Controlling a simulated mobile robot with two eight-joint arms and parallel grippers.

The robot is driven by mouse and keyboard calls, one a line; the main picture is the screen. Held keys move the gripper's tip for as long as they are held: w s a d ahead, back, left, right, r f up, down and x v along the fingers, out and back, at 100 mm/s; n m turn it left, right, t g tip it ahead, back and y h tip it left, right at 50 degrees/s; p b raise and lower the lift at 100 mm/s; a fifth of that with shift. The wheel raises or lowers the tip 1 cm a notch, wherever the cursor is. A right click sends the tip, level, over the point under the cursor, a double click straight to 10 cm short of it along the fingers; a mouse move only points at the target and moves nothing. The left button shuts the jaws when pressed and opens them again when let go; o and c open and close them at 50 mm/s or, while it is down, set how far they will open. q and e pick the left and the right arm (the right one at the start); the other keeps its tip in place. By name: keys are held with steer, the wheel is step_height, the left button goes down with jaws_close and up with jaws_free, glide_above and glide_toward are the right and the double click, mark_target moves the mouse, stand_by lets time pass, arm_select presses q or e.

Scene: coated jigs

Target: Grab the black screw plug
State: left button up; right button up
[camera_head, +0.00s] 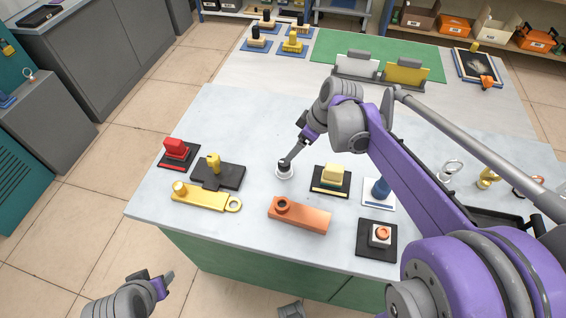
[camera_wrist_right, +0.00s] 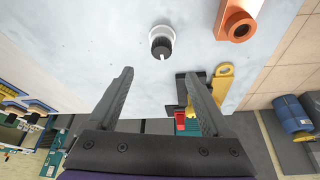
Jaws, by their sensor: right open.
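The black screw plug (camera_head: 284,164) sits on a white round base on the pale table in the head view. It also shows in the right wrist view (camera_wrist_right: 161,45), with a white ring around it and a light pin on top. My right gripper (camera_wrist_right: 158,74) is open and empty, and the plug lies beyond its fingertips, roughly in line with the gap. In the head view my right gripper (camera_head: 291,157) comes down close to the plug and partly overlaps it; contact cannot be told. My left gripper (camera_head: 163,283) is low at the left, off the table.
Around the plug stand an orange block (camera_head: 310,219), a yellow block on a dark plate (camera_head: 318,189), a black jig (camera_head: 229,178), a yellow ring-ended bar (camera_head: 213,200) and a red part (camera_head: 174,147).

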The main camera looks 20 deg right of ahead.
mark_target(284, 163)
steer(key=x, duration=1)
steer(key=shift+s+f, duration=0.2)
jaws_close()
